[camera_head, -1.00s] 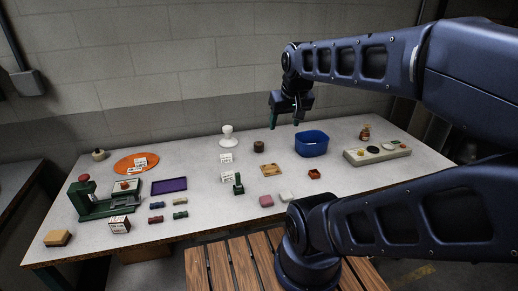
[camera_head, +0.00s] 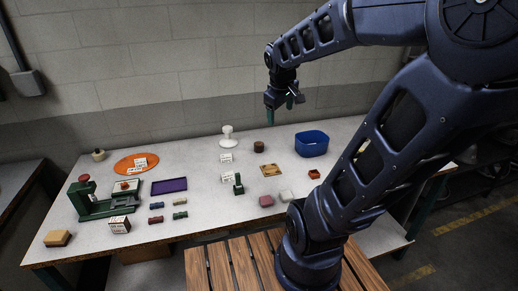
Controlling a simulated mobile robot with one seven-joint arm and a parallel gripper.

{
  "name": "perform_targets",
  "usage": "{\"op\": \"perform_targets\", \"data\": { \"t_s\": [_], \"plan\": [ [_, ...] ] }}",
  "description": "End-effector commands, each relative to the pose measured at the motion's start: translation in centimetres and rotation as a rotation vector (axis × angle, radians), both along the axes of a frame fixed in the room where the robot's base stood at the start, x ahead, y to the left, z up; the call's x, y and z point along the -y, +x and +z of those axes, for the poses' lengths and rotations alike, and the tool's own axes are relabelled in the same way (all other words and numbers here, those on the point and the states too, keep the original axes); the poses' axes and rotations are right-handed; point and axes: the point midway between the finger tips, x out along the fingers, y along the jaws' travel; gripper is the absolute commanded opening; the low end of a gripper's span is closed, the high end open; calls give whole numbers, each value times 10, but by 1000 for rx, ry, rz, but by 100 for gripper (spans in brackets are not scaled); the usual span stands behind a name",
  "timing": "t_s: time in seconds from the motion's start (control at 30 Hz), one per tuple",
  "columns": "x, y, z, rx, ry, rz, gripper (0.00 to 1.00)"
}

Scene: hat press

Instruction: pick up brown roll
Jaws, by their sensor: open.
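A short dark brown cylinder (camera_head: 259,147) stands upright near the back middle of the table. A small reddish-brown roll (camera_head: 157,219) lies near the front left, among other small coloured rolls; I cannot tell for certain which of these two is the brown roll. My gripper (camera_head: 280,110) is open and empty, high above the back of the table. In the picture it shows above and slightly right of the brown cylinder, touching nothing. Its fingers are small and partly dark in this view.
A blue bin (camera_head: 312,144) stands right of the brown cylinder, and a white stand (camera_head: 228,137) left of it. A green press (camera_head: 98,201), purple tray (camera_head: 169,186) and orange disc (camera_head: 134,163) fill the left.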

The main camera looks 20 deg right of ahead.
Motion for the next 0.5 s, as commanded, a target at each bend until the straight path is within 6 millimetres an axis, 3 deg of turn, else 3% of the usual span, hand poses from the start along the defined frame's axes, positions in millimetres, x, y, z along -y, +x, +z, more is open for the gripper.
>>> {"op": "perform_targets", "data": {
  "t_s": [0.5],
  "plan": [
    [15, 128, -53, -177, -353, 650, 75]
  ]
}}
